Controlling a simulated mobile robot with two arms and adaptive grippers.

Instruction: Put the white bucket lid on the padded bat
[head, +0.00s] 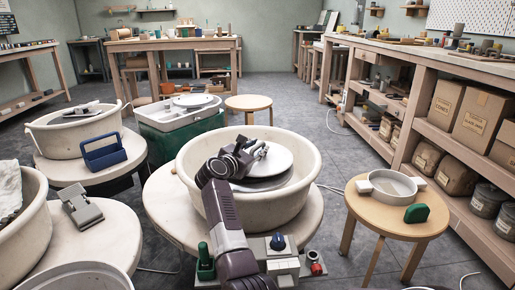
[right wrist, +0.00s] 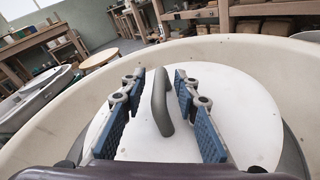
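The white bucket lid (head: 283,158), a round white disc, is inside the large cream basin in the middle of the head view. In the right wrist view the lid (right wrist: 230,112) fills the middle and its grey bar handle (right wrist: 162,102) stands up from it. A dark grey disc (head: 265,184), which looks like the padded bat, shows below the lid's near edge; I cannot tell whether they touch. My right gripper (right wrist: 160,117) is open, its blue-padded fingers on either side of the handle with gaps. It also shows over the lid in the head view (head: 254,151). My left gripper is out of view.
The basin's rim (head: 313,182) surrounds the lid and my right gripper. A round stool (head: 390,224) with a grey-white dish (head: 388,187) and a green block (head: 416,213) stands to the right. A blue caddy (head: 104,153) sits on the left table.

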